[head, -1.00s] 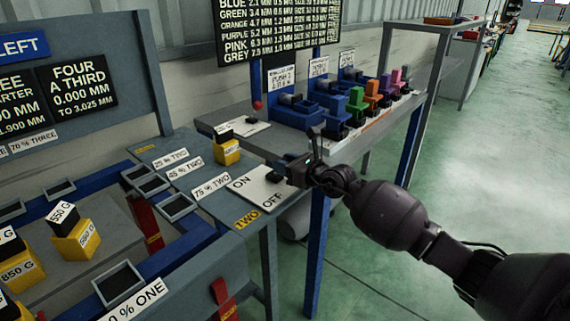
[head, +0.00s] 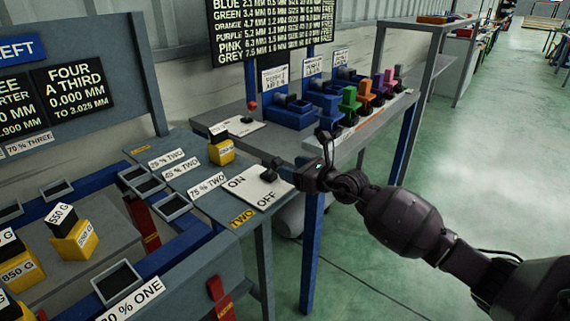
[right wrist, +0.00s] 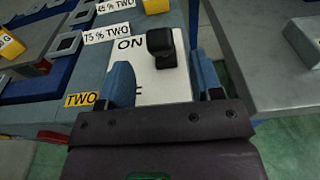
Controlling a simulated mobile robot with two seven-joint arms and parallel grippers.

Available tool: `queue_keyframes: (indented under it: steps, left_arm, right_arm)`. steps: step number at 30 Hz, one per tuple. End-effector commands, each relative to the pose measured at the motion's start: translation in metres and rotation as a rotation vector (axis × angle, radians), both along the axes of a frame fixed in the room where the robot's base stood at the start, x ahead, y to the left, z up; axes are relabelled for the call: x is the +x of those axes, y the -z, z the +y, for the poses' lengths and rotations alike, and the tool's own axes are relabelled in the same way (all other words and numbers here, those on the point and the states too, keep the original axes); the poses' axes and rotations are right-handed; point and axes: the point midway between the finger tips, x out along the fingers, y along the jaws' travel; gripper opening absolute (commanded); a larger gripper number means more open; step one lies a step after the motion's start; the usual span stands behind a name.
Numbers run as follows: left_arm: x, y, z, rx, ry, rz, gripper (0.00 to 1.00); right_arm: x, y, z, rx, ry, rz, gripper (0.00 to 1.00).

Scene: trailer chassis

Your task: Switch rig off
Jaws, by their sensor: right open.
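The rig switch is a white plate (head: 255,192) marked ON and OFF, with a black knob (head: 269,173), on the grey bench end beside the yellow TWO label. In the right wrist view the knob (right wrist: 160,45) stands near the ON end of the plate (right wrist: 158,84). My right gripper (head: 304,168) is open and empty, just right of the knob in the head view. In the right wrist view its two blue fingers (right wrist: 163,78) straddle the plate, with the knob beyond and between them. The gripper hides most of the word OFF there. My left gripper is not in view.
A second white plate with a dark knob (head: 238,126) lies on the neighbouring table (head: 285,146), before blue holders and coloured blocks. A yellow weight (head: 221,150) stands behind the switch. Green floor (head: 470,190) is clear to the right.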

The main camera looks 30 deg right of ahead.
Motion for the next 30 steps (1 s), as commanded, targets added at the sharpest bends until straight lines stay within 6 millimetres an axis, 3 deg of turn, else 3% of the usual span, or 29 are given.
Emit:
queue_keyframes:
  steps: [6,12,30]
  left_arm:
    - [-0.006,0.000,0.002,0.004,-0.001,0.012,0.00]
    - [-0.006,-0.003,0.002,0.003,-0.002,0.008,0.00]
    - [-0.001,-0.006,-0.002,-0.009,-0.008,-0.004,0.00]
  right_arm:
    - [-0.031,-0.006,-0.012,-0.002,0.001,-0.002,0.60]
    - [-0.047,-0.006,-0.017,0.000,0.001,-0.001,0.60]
    - [-0.051,-0.006,-0.019,-0.001,0.001,0.000,0.60]
